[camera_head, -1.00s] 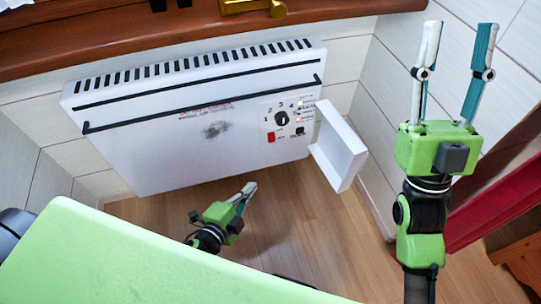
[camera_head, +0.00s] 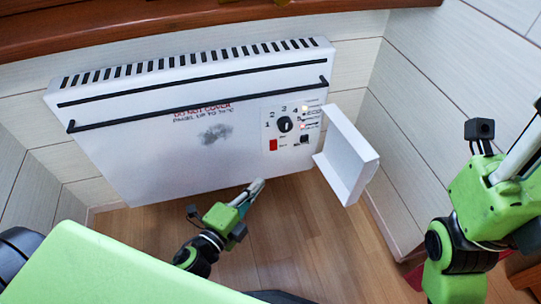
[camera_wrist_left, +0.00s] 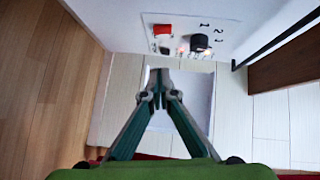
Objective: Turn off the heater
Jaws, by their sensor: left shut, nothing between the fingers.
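The white heater (camera_head: 150,150) hangs on the wall under a wooden ledge. Its control panel (camera_head: 268,118) has a black dial (camera_head: 284,124) with numbers, small lights that glow, and a red switch (camera_head: 273,145). A white cover flap (camera_head: 347,160) stands open at the panel's right. In the left wrist view the red switch (camera_wrist_left: 162,29) and dial (camera_wrist_left: 199,41) lie beyond the fingertips. My left gripper (camera_head: 258,186) is shut and empty, below the panel and apart from the switch. My right gripper (camera_head: 522,148) is at the right edge, its fingers cut off by the frame.
The wooden ledge (camera_head: 190,35) runs above the heater. A plank wall (camera_head: 420,110) stands at the right. The wooden floor (camera_head: 300,240) below the heater is clear around my left gripper. My green body covers the lower left.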

